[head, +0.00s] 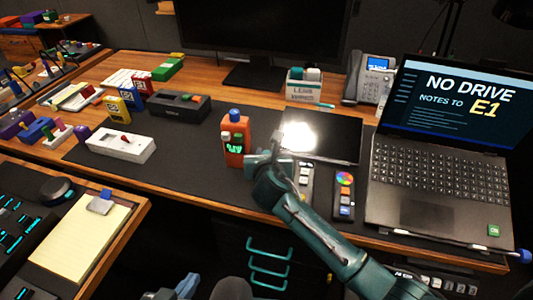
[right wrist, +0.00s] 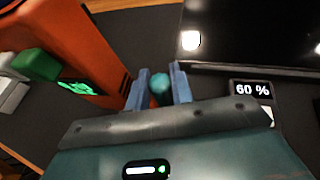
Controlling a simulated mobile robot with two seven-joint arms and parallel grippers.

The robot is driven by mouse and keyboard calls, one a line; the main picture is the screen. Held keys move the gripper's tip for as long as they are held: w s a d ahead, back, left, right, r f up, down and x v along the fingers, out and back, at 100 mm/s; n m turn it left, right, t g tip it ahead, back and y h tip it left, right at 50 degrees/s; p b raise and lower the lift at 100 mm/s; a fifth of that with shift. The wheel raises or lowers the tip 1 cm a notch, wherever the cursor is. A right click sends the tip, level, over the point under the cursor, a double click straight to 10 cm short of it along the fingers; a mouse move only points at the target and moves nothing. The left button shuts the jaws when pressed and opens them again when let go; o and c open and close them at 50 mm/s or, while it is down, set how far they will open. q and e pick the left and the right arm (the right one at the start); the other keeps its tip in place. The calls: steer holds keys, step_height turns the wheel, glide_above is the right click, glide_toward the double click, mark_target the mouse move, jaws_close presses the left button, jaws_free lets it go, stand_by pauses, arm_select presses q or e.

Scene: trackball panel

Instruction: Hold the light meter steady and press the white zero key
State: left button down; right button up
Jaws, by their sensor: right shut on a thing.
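An orange handheld device with a blue top and a lit green display, which looks like the light meter (head: 236,155), stands upright on the dark mat. In the right wrist view its orange body (right wrist: 85,35) is at upper left, with a green block and a pale key-like part (right wrist: 12,98) beside the display. I cannot tell which part is the zero key. My right gripper (right wrist: 160,70) is just right of the meter, shut on a small teal round thing (right wrist: 160,88). My left gripper (head: 178,287) is low at the bottom edge, apart from the meter; its jaw opening is unclear.
A glossy black panel (head: 335,140) with a bright glare lies behind my right arm. A small control unit (right wrist: 252,90) reading "60 %" is close to the right gripper. A laptop (head: 440,160) stands at right. A white box (head: 120,144) lies left on the mat.

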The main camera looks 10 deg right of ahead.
mark_target(226, 136)
stand_by(0.8)
arm_select(q)
steer(key=w+d+r+m+g+h, duration=0.1)
steer(key=w+d+r+m+h, duration=0.1)
steer(key=w+r+m+h, duration=0.4)
steer(key=w+d+r+m+g+h, duration=0.1)
steer(key=w+r+m+h, duration=0.6)
steer(key=w+m, duration=0.3)
steer(key=shift+d+r+m+g, duration=0.25)
steer(key=shift+d+m+g, duration=0.15)
steer(key=shift+m, duration=0.5)
steer(key=w+d, duration=0.3)
steer(key=w, duration=0.5)
steer(key=shift+w, duration=0.2)
steer(key=shift+w, duration=0.1)
stand_by(0.8)
steer(key=shift+w, duration=0.35)
